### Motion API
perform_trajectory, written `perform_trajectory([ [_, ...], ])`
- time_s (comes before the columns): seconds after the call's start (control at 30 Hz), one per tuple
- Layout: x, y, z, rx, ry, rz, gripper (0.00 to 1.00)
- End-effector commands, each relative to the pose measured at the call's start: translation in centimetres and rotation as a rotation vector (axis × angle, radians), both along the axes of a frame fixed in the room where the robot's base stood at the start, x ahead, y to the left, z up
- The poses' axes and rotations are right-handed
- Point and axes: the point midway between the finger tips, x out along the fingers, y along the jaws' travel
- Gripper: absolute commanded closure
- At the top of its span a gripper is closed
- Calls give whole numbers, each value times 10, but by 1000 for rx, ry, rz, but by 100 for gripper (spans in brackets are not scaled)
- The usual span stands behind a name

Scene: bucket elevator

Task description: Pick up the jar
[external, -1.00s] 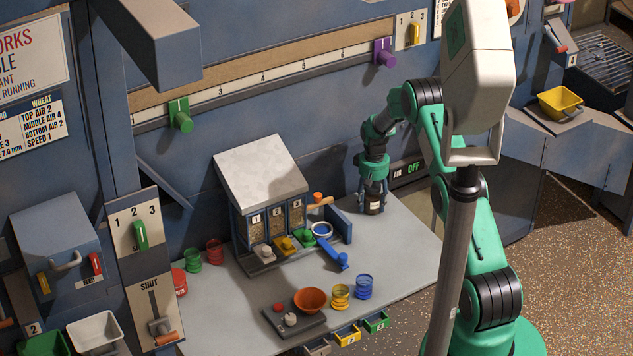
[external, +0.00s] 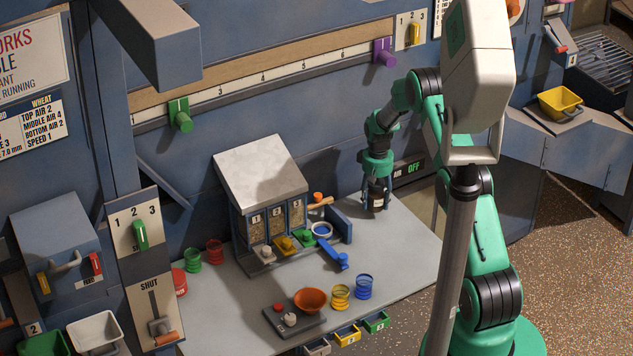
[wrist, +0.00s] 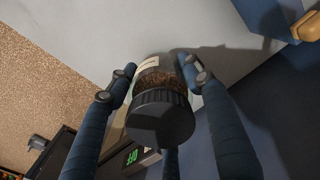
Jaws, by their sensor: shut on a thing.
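The jar (wrist: 161,108) has a dark ribbed lid, clear walls, a pale label and brown grainy contents. In the external view the jar (external: 376,196) is at the back right of the grey bench, under my gripper (external: 376,186). My gripper is shut on it from above. The jar looks upright, and I cannot tell whether its base is clear of the bench.
The grey bench (external: 400,238) has free room in front of the jar. A bin unit (external: 262,175) with a blue scoop (external: 337,257) stands to the left. The blue wall and an OFF display (external: 414,168) are close behind. Yellow (external: 340,296) and blue (external: 364,287) cups stand in front.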

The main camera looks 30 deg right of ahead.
Motion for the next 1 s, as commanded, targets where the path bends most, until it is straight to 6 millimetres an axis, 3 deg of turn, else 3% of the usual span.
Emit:
perform_trajectory([
  [0.53,-87,24,9,0,0,0,89],
  [0.8,-112,32,12,0,-1,0,89],
  [1.0,-119,34,12,0,-1,0,89],
])
